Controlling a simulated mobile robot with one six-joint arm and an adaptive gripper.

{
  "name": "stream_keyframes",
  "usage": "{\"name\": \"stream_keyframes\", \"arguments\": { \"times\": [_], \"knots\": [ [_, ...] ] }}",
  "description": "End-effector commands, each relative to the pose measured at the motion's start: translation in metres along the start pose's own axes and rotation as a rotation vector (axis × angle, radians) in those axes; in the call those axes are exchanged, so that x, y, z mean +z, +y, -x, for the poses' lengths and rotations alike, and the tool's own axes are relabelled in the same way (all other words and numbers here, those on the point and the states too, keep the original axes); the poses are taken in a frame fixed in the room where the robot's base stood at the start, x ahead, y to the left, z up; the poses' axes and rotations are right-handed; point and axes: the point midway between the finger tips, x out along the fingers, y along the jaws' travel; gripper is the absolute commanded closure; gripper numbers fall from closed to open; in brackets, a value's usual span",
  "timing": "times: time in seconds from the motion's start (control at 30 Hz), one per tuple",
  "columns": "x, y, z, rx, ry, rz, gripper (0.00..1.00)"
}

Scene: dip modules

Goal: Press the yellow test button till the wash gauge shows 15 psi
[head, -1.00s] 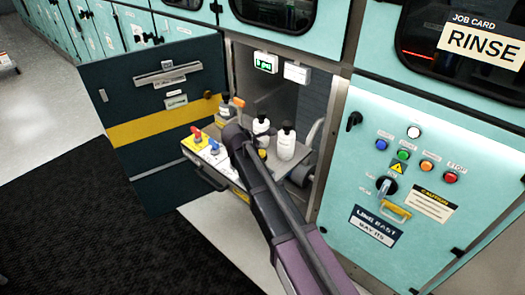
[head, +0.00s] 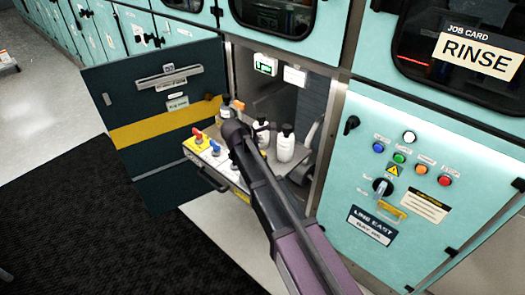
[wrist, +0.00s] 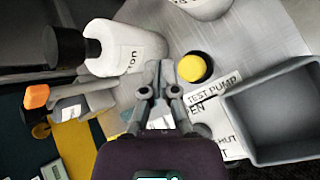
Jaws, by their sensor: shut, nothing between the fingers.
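The yellow button (wrist: 195,67) stands on a grey panel beside a "TEST PUMP" label (wrist: 214,91) in the wrist view. My gripper (wrist: 158,70) is shut and empty, just left of the button in that view. Whether its tips touch the panel I cannot tell. In the head view my arm (head: 250,160) reaches over the pulled-out drawer (head: 225,178) and hides the button. A small green-lit display (head: 265,64) hangs above the drawer bay and may be the wash gauge. Its reading is too small to make out.
White bottles with black caps (head: 285,147) stand on the drawer close to my arm. One bottle (wrist: 122,50) is left of my gripper in the wrist view, and a grey open box (wrist: 280,118) is at right. Red and blue valves (head: 214,147) sit at the drawer's left.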

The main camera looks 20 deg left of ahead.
Motion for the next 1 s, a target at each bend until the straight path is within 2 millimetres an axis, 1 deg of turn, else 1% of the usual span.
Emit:
{"name": "stream_keyframes", "arguments": {
  "times": [0.03, 0.2, 1.0],
  "knots": [
    [0.0038, 0.0038, 0.0053, 0.0, 0.0, 0.0, 1.0],
    [0.0074, 0.0075, 0.0104, 0.0, 0.0, 0.0, 1.0],
    [0.0071, 0.0074, 0.0102, 0.0, 0.0, 0.0, 1.0]
  ]
}}
